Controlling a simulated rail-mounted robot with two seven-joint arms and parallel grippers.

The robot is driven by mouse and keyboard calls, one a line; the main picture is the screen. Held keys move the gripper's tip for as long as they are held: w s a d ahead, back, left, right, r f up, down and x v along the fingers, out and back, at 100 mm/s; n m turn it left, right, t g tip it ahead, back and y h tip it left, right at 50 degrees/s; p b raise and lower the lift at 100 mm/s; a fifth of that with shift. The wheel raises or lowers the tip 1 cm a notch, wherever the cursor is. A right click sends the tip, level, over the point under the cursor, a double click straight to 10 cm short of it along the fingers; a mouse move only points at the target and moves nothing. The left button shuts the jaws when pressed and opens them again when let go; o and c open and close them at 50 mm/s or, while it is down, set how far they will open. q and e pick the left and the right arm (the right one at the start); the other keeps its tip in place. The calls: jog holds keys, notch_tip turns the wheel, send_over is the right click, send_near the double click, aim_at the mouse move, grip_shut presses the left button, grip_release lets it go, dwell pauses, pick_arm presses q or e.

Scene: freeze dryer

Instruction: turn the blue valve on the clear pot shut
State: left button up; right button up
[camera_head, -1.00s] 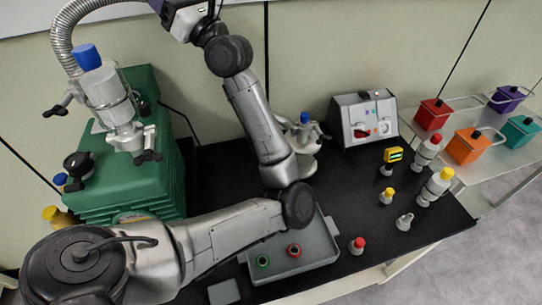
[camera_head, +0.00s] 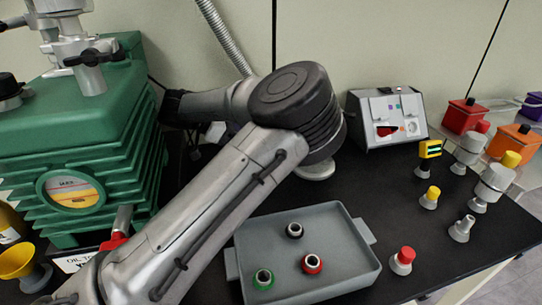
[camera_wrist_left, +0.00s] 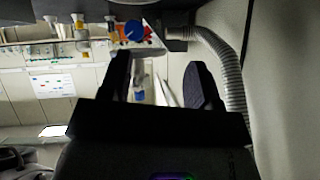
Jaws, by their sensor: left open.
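My left gripper (camera_wrist_left: 160,62) shows in the left wrist view with its two dark fingers apart. A small blue part (camera_wrist_left: 139,96) on a pale, glassy piece shows in the gap between them, farther off; I cannot tell whether it is the valve. A round blue knob (camera_wrist_left: 134,30) shows above, near the left finger's tip, apart from it as far as I can see. In the head view my left arm crosses the middle and hides its own gripper. No blue valve or clear pot can be made out there; a pale round base (camera_head: 316,172) shows below my arm's joint.
The green pump (camera_head: 75,150) stands at the left with metal fittings on top. A grey tray (camera_head: 345,281) with several ringed pieces lies in front. A ribbed hose (camera_wrist_left: 225,70) runs beside the right finger.

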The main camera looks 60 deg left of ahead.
pick_arm(q)
jog(key=w+d+f+b, duration=0.1)
jog(key=w, duration=0.1)
jog(key=w+d+f+t+h+b, duration=0.1)
jog(key=w+d, duration=0.1)
jog(key=w+d+f+h+b, duration=0.1)
jog(key=w+f, duration=0.1)
jog(key=shift+w+d+n+t+b, duration=0.3)
jog(key=shift+w+n+b, duration=0.05)
jog(key=shift+n+b, duration=0.05)
jog(key=shift+w+d+f, duration=0.1)
jog(key=shift+w+f, duration=0.05)
jog(key=shift+w, duration=0.35)
jog(key=c, duration=0.9)
